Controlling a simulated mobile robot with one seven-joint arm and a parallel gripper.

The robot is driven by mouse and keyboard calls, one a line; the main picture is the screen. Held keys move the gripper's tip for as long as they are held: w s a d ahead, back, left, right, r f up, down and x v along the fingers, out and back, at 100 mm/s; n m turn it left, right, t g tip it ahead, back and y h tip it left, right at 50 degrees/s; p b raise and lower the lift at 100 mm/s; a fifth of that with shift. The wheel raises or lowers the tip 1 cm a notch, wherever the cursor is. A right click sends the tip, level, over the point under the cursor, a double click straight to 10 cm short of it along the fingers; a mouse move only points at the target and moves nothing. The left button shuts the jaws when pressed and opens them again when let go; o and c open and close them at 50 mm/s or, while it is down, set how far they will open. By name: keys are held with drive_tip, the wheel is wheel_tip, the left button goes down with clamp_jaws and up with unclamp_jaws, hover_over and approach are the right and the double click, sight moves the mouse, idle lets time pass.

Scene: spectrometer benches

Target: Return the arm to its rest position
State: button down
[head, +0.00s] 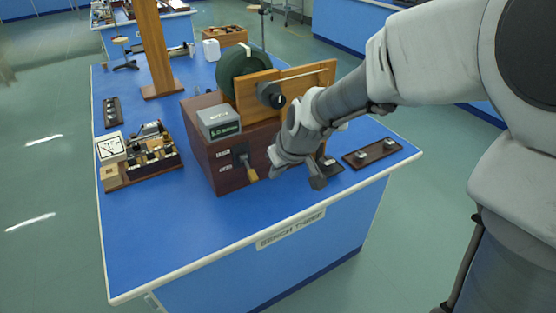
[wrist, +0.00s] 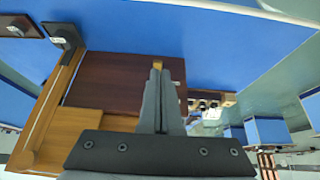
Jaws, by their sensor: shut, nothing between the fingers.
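My arm reaches in from the right in the head view, and my gripper (head: 318,183) is over the front right part of the blue bench, in front of the brown wooden box (head: 213,165). In the wrist view my gripper (wrist: 158,68) shows two grey fingers pressed together with nothing between them. The box's dark side (wrist: 112,82) lies beyond the fingers. I cannot tell whether the gripper touches the box.
The bench (head: 160,225) has a clear blue front. A lever with a wooden handle (head: 250,173) sticks out of the box. A terminal board (head: 372,153) lies at right, a meter board (head: 145,160) at left. A wooden post (head: 155,50) stands behind.

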drive_tip(key=s+d+r+m+h, duration=0.1)
drive_tip(key=s+d+r+m, duration=0.1)
drive_tip(key=s+d, duration=0.3)
drive_tip(key=s+d+r+m+h, duration=0.1)
drive_tip(key=s+d+r+m, duration=0.1)
drive_tip(key=s+d+r, duration=0.3)
drive_tip(key=s+d+r+m+h, duration=0.1)
drive_tip(key=s+d+r+m, duration=0.1)
drive_tip(key=s+d+r, duration=0.2)
drive_tip(key=s+d, duration=0.3)
drive_tip(key=s, duration=0.4)
drive_tip(key=shift+d+r+m+t, duration=0.25)
drive_tip(key=shift+m+t, duration=0.15)
